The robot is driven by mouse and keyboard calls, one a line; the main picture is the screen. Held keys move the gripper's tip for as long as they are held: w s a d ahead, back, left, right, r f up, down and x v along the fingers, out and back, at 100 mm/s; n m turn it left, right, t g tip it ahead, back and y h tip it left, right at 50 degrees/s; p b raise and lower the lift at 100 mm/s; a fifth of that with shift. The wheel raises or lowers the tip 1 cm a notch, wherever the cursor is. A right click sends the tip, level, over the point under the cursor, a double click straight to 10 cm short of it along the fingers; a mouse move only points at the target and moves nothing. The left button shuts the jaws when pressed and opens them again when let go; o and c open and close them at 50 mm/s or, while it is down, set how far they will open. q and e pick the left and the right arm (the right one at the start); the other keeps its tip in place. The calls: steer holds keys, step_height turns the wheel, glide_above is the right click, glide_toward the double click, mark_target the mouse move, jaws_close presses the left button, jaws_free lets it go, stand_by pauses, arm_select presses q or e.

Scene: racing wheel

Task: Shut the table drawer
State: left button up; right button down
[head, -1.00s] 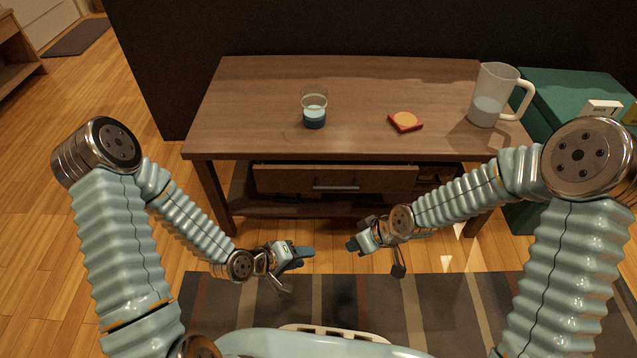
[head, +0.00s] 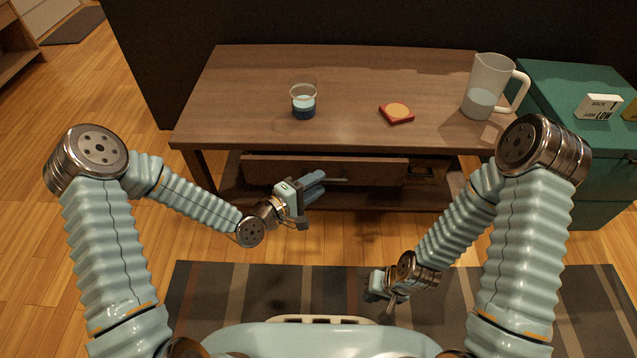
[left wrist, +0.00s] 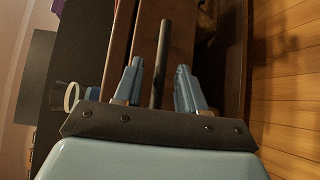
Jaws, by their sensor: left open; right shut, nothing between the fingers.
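The wooden table (head: 240,90) has a drawer (head: 265,170) under its top. The drawer front seems to stand out from the frame, but how far is hard to tell. Its bar handle (head: 338,181) is partly hidden by my left gripper (head: 318,184). My left gripper is open in front of the drawer. In the left wrist view, the handle (left wrist: 161,55) runs between the two spread fingers, which are not closed on it. My right gripper (head: 378,297) is shut and empty, low over the striped rug, away from the table.
A green chest (head: 570,160) stands at the right. The striped rug (head: 230,300) lies in front of the table.

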arm_select(q)
steer(key=shift+w+d+f, duration=0.1)
steer(key=shift+w+d, duration=0.4)
steer(key=shift+d, duration=0.05)
jaws_close()
steer(key=shift+w, duration=0.1)
